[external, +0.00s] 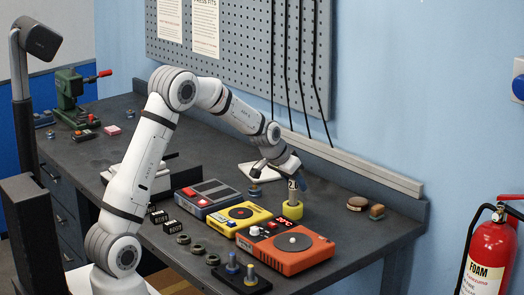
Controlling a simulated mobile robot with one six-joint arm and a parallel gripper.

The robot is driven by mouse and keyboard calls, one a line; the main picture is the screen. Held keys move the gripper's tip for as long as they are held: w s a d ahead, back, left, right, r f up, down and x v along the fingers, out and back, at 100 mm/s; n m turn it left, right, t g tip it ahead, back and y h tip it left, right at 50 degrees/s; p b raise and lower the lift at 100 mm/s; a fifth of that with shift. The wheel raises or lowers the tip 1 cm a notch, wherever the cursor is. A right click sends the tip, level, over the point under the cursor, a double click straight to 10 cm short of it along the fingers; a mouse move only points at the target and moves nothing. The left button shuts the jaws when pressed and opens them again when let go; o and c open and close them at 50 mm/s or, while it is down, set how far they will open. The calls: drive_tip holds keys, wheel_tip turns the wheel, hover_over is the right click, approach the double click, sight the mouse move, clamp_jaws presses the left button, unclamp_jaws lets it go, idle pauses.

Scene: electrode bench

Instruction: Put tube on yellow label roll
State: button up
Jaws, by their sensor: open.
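The yellow label roll (292,210) stands on the bench behind the orange hotplate. A short pale tube with a dark marking (293,188) stands upright at the roll, rising above it. I cannot tell whether its base rests on top of the roll or sits in its core. My gripper (280,175) is open, just above and to the left of the tube's top, with one finger close to the tube. Contact between finger and tube cannot be made out.
The orange hotplate (300,262), a yellow device (228,225) and a grey device with red buttons (196,203) fill the bench front. A small blue-grey piece (255,191) stands left of the roll. Round brown items (357,204) lie right. Bench between them is clear.

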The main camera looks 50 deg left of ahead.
drive_tip(key=shift+s+r, duration=0.15)
drive_tip(key=shift+r, duration=0.25)
drive_tip(key=b+v, duration=0.1)
drive_tip(key=v, duration=1)
drive_tip(key=s+d+f+g, duration=0.1)
drive_tip(key=s+d, duration=0.1)
drive_tip(key=s, duration=0.9)
drive_tip(key=s+d+g, duration=0.1)
drive_tip(key=s+d, duration=0.2)
drive_tip(key=s, duration=0.8)
drive_tip(key=s+d+f+g, duration=0.1)
drive_tip(key=s+d, duration=0.2)
drive_tip(key=s, duration=0.8)
drive_tip(key=shift+s+f+g, duration=0.25)
drive_tip(key=shift+f+g, duration=0.05)
drive_tip(key=shift+g, duration=0.1)
